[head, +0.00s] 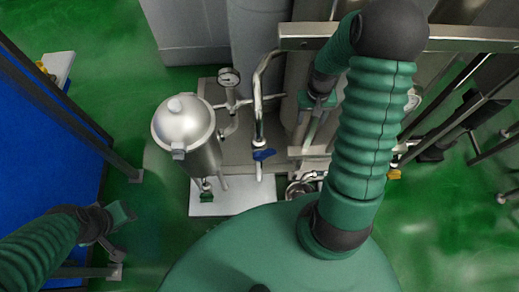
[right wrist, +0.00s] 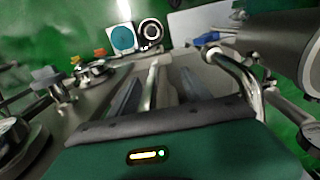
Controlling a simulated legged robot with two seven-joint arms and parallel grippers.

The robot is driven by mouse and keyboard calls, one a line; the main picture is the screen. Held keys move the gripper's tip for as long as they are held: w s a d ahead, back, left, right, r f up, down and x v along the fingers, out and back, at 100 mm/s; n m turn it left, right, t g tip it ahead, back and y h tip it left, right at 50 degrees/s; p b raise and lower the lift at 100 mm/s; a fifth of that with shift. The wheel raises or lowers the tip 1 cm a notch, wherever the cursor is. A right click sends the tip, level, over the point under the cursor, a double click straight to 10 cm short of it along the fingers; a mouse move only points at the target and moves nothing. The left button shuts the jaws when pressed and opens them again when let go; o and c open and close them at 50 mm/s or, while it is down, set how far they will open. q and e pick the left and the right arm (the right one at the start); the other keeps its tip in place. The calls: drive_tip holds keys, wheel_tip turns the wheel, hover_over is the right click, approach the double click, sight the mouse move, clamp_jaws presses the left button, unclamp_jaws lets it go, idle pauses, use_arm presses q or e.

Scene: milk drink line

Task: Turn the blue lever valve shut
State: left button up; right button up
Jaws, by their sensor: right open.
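The blue lever valve (head: 263,155) sits low on a bent steel pipe (head: 258,95), right of the silver tank. In the right wrist view the blue lever (right wrist: 208,38) is beyond and to the right of the fingers. My right gripper (head: 312,128) is open, to the right of the lever and apart from it. In the right wrist view a steel bar shows between the fingers of the right gripper (right wrist: 157,88); I cannot tell its depth. My left gripper (head: 116,228) is at the lower left, far from the valve; its jaw state is unclear.
A domed silver tank (head: 182,122) and a pressure gauge (head: 229,78) stand left of the pipe. A steel rail (head: 460,39) and several pipes crowd the right side. A blue panel (head: 40,140) stands at the left. Green floor (head: 120,90) lies open between it and the tank.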

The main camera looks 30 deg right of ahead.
wheel_tip(320, 180, up, 4)
drive_tip(key=shift+w+r, duration=0.1)
drive_tip(key=shift+r, duration=0.1)
